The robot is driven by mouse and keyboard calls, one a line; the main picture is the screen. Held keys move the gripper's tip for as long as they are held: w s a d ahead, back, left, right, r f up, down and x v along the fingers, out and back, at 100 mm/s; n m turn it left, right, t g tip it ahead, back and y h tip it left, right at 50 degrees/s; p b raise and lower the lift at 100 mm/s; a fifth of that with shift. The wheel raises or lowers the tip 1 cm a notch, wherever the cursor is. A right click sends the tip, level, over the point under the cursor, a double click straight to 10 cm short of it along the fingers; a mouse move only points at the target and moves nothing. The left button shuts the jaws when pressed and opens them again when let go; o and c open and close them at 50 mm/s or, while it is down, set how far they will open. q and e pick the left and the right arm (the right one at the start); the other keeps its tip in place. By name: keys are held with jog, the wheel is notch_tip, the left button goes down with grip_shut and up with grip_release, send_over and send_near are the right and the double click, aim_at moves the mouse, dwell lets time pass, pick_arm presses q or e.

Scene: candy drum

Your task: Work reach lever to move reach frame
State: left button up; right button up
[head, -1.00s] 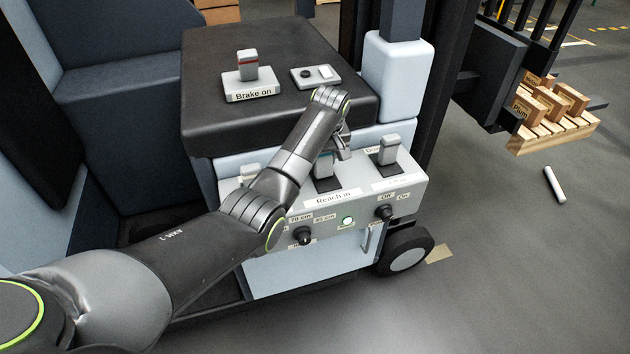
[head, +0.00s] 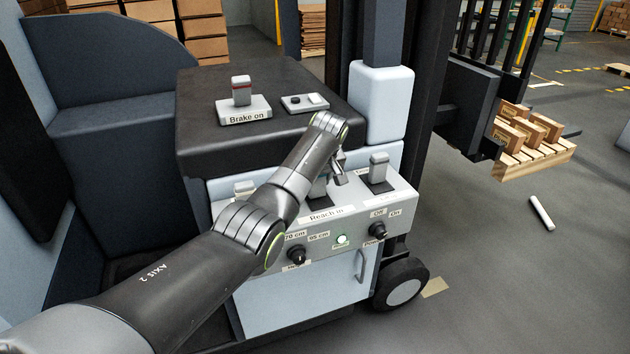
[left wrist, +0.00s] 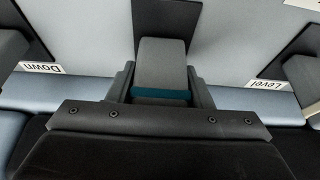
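The reach lever is a grey lever with a teal band, above the "Reach in" label (head: 326,215). In the head view my left gripper (head: 337,177) is at it from above, and my arm hides most of the lever. In the left wrist view the reach lever (left wrist: 161,65) stands between the dark fingers of my left gripper (left wrist: 162,92), which sit close against both its sides. The gripper looks shut on it. The reach frame (head: 468,105) is at the right and carries a pallet (head: 535,160) with wooden crates. My right gripper is not in view.
A neighbouring lever (head: 379,168) stands right of the reach lever; another is partly hidden on the left. A brake lever (head: 241,92) reads "Brake on".

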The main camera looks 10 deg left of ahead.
pick_arm(q)
jog(key=o, duration=0.4)
jog(key=shift+s+d, duration=0.1)
jog(key=shift+s, duration=0.05)
jog(key=shift+c, duration=0.2)
jog(key=shift+r, duration=0.1)
jog(key=shift+r, duration=0.1)
jog(key=shift+r, duration=0.3)
jog(key=p+v, duration=0.2)
jog(key=v, duration=1.4)
jog(key=shift+s+d+r, duration=0.15)
jog(key=shift+s, duration=0.2)
